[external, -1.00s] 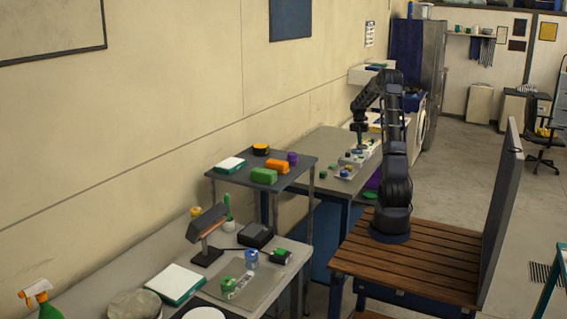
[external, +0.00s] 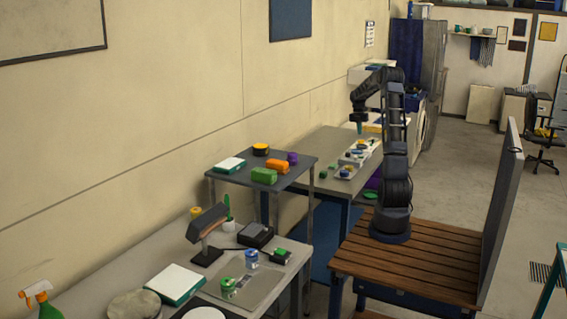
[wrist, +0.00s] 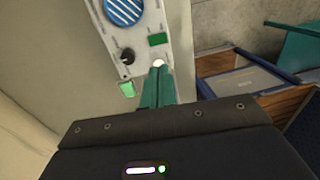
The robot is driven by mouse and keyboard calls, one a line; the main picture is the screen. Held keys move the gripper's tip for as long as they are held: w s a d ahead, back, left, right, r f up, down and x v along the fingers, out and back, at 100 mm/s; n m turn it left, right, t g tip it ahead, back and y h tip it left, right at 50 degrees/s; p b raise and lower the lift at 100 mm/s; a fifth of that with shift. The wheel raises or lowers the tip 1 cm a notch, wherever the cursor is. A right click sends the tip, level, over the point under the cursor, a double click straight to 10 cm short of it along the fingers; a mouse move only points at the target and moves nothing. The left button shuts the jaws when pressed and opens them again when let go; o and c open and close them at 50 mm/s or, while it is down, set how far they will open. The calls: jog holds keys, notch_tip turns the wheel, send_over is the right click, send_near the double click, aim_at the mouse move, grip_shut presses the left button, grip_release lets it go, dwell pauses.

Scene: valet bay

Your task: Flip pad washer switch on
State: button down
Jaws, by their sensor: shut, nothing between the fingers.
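A pale control panel (wrist: 150,20) fills the top of the wrist view. It carries a large blue ribbed round part (wrist: 124,10), a green rectangular part (wrist: 158,39), a black knob (wrist: 127,56) and a small white round part (wrist: 158,63). A small green piece (wrist: 127,89) is at its lower left edge. The labels are too small to read, so I cannot tell which part is the pad washer switch. My gripper (wrist: 158,84) has teal fingers, shut and empty, their tips close to the white part. In the external view my gripper (external: 359,128) points down above the far table's panels.
The far grey table (external: 318,148) carries several panels with small coloured parts. A dark raised shelf (external: 240,178) with orange, green and purple items stands nearer. A wooden slatted platform (external: 425,250) is under my arm. Open floor lies at right.

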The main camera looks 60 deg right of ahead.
aim_at(360, 157)
jog(key=shift+s, duration=0.55)
jog(key=f, duration=0.4)
jog(key=s+f, duration=0.1)
jog(key=f, duration=0.8)
jog(key=shift+s+f, duration=0.35)
jog(key=shift+f, duration=0.05)
jog(key=shift+s+f, duration=0.1)
jog(key=shift+f, duration=0.15)
